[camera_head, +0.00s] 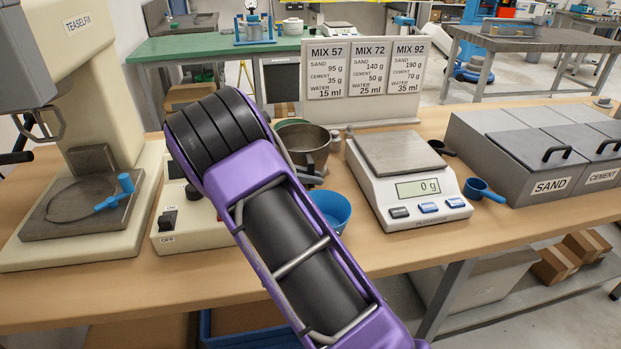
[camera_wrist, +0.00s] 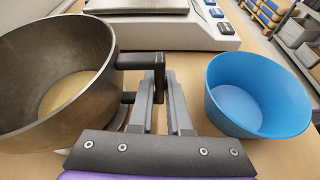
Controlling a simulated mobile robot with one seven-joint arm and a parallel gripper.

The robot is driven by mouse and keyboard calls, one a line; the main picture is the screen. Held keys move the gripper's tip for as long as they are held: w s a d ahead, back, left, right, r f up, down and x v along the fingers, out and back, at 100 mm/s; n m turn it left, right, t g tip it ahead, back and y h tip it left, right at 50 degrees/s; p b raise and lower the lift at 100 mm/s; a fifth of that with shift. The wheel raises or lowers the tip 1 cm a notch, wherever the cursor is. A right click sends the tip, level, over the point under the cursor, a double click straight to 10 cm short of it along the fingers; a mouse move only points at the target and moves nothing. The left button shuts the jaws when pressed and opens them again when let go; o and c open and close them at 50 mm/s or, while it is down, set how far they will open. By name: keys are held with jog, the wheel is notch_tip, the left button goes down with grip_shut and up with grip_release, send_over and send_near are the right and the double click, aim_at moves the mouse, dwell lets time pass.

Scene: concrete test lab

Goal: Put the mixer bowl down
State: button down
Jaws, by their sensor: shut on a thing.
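The mixer bowl is a dark metal bowl (camera_head: 306,142) with a black handle, seen behind my arm near the middle of the table in the head view. In the wrist view the bowl (camera_wrist: 98,48) fills the left side, and its inside bottom looks tan. My gripper (camera_wrist: 166,88) is shut on the bowl's handle (camera_wrist: 158,75), to the right of the bowl.
A blue bowl (camera_wrist: 258,95) stands close to the right of my gripper. The white scale (camera_head: 407,184) reads 0 g. Sand and cement bins (camera_head: 545,150) stand at the right, with a blue scoop (camera_head: 484,189) beside them. A beige machine (camera_head: 90,130) is at the left.

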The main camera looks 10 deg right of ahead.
dwell(0.3)
jog(key=c, duration=1.3)
grip_release()
jog(key=shift+f, duration=0.2)
jog(key=o, duration=0.4)
jog(key=shift+r, duration=0.2)
jog(key=p+v, duration=0.1)
jog(key=v, duration=1.1)
jog(key=shift+p, duration=0.3)
